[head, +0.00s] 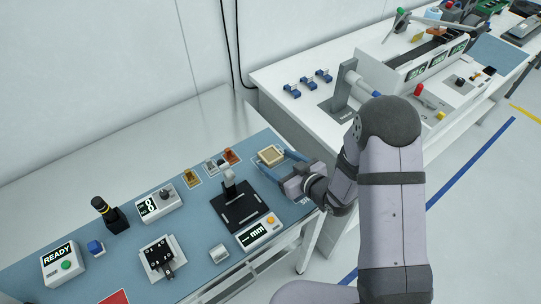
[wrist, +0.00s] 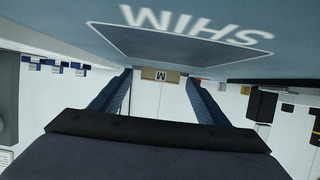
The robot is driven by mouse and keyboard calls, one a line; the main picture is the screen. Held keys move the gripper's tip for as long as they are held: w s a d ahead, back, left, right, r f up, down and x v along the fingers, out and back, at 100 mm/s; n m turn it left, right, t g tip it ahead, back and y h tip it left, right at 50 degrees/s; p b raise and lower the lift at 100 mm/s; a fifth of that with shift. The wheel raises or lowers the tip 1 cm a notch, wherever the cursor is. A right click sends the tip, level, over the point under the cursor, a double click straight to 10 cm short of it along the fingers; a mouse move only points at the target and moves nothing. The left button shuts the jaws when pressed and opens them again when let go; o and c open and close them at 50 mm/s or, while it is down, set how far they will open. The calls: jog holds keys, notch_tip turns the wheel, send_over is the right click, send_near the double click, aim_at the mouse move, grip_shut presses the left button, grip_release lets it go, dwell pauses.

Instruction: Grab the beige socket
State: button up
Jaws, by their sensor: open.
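The beige socket (head: 270,155) is a small square block at the back right of the blue mat. In the wrist view the beige socket (wrist: 160,74) shows a face marked M, between the far ends of the fingers. My gripper (head: 276,161) is open, its two blue fingers reaching left toward the socket from the right.
The blue mat (head: 205,215) holds an orange piece (head: 191,177), a grey piece (head: 211,167) and a red-brown piece (head: 231,156) left of the socket. A black fixture (head: 238,208) and mm display (head: 259,233) stand in front. A white bench (head: 300,115) lies behind right.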

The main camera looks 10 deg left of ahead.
jog(key=c, duration=1.2)
jog(key=shift+r, duration=0.15)
jog(key=shift+r+b, duration=0.3)
jog(key=shift+r, duration=4.55)
